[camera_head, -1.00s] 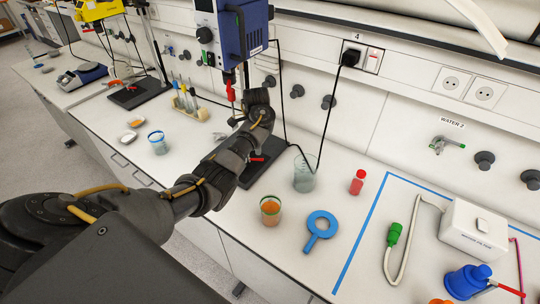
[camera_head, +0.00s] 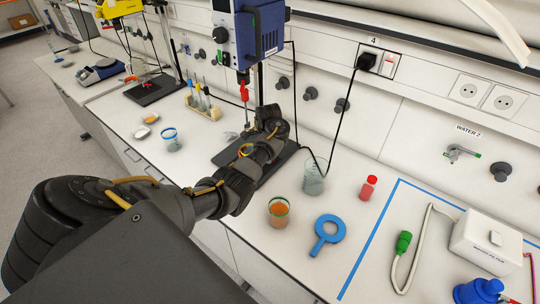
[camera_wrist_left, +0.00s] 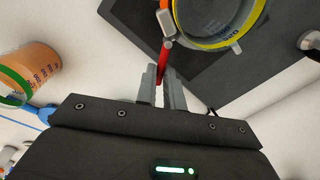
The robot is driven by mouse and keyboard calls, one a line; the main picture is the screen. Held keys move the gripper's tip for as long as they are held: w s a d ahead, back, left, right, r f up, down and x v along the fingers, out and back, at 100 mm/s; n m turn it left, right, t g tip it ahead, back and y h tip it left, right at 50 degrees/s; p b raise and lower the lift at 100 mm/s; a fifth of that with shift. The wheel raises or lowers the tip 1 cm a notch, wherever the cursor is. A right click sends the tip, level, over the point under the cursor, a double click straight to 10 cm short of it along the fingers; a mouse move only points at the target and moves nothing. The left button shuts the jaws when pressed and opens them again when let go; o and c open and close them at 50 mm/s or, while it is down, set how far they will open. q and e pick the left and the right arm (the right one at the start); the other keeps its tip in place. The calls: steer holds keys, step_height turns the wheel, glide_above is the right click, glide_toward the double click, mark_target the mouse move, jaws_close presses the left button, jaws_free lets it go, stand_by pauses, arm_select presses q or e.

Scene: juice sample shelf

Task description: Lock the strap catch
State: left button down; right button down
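In the left wrist view a round vessel (camera_wrist_left: 210,12) with a yellow band is at the top, over a dark base plate (camera_wrist_left: 128,18). A grey catch (camera_wrist_left: 166,22) with a red lever (camera_wrist_left: 164,58) sits at its left side. My left gripper (camera_wrist_left: 161,84) points at this lever, with its two grey fingers close on either side of it; they look shut on it. In the head view my left arm reaches to the stand below the blue stirrer (camera_head: 250,35), hiding the fingers, vessel and catch. My right gripper is not in view.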

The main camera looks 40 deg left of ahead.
arm_select(q)
steer(key=shift+w+n, duration=0.1)
steer(key=shift+n, duration=0.2)
steer(key=n, duration=0.2)
steer(key=w+a+n, duration=0.1)
steer(key=n, duration=0.1)
steer(key=shift+n, duration=0.4)
steer(key=shift+w+a+r+n+g, duration=0.1)
steer(key=shift+a+n, duration=0.2)
steer(key=shift+n, duration=0.55)
steer(key=shift+w+a+f+n+g, duration=0.15)
steer(key=shift+a+n, duration=0.1)
steer(key=shift+n, duration=0.55)
steer(key=shift+w+a+r+n+g, duration=0.15)
steer(key=shift+a+n, duration=0.15)
steer(key=shift+n, duration=0.55)
steer(key=c, duration=1.5)
jaws_free()
steer(key=shift+s, duration=0.1)
